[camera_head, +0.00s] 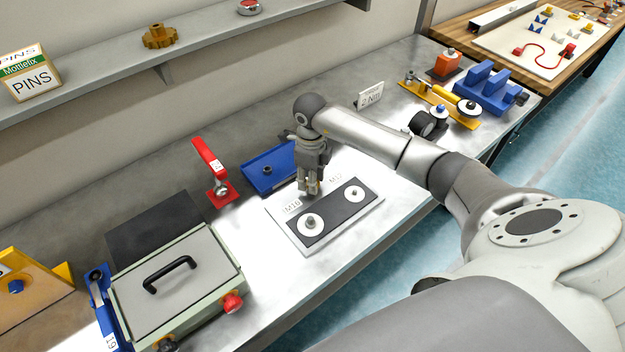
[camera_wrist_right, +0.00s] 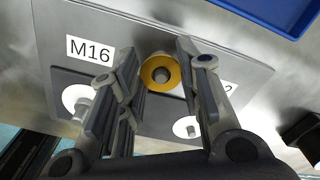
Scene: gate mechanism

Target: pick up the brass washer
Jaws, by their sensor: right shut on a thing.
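The brass washer (camera_wrist_right: 147,75) is a gold ring with a grey centre. It sits between the fingers of my right gripper (camera_wrist_right: 158,62) in the wrist view, at the back edge of the dark strip on the plate. My right gripper (camera_head: 311,191) points down over the grey plate (camera_head: 335,232) in the head view and is shut on the washer. The gripper hides most of the washer there. I cannot tell whether the washer is clear of the plate. My left gripper is not in view.
The plate holds two white discs with pegs, one by the M16 label (camera_wrist_right: 90,49) and one (camera_head: 354,193) at the right. A blue tray (camera_head: 268,168) lies close behind. A red clamp (camera_head: 212,166) and a case (camera_head: 177,283) stand to the left.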

